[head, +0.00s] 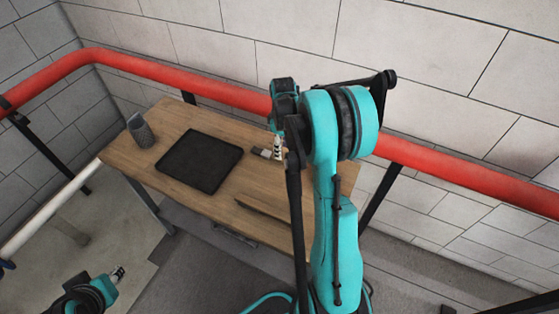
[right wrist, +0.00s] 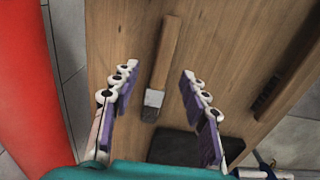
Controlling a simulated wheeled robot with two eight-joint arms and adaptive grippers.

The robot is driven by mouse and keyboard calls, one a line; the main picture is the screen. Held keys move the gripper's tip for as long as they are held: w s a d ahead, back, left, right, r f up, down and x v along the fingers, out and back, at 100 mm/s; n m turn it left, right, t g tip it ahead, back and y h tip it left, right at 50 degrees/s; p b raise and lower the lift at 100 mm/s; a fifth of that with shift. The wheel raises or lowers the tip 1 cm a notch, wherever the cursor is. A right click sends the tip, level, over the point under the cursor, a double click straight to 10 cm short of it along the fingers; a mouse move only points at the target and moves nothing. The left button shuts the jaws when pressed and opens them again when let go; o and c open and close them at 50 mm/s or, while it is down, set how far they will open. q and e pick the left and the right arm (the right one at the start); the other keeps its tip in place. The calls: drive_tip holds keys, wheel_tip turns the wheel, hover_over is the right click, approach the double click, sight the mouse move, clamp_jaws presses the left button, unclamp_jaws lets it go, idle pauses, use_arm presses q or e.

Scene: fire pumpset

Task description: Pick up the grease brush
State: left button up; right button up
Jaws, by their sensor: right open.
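The grease brush, with a flat wooden handle (right wrist: 168,48) and grey-white bristles (right wrist: 152,103), lies on the wooden table (right wrist: 225,50). In the head view my right arm hides most of it; a small grey end (head: 262,152) shows beside the gripper. My right gripper (right wrist: 158,72) is open above the brush, which appears between its two fingers in the right wrist view. In the head view it (head: 278,147) hangs over the table's right part. My left gripper (head: 117,275) is low at the left, away from the table; its jaws are too small to judge.
A black tray (head: 200,162) lies left of the brush, with a grey mesh cup (head: 140,131) at the table's left end. A red pipe (head: 180,75) runs behind the table along the block wall. Bare wood lies in front of the tray.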

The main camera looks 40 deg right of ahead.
sight(267, 154)
drive_tip(key=f+b, duration=0.2)
drive_tip(key=f, duration=0.2)
drive_tip(key=shift+a, duration=0.2)
drive_tip(key=shift+f, duration=0.45)
drive_tip(key=shift+r, duration=0.15)
drive_tip(key=shift+c, duration=0.9)
clamp_jaws()
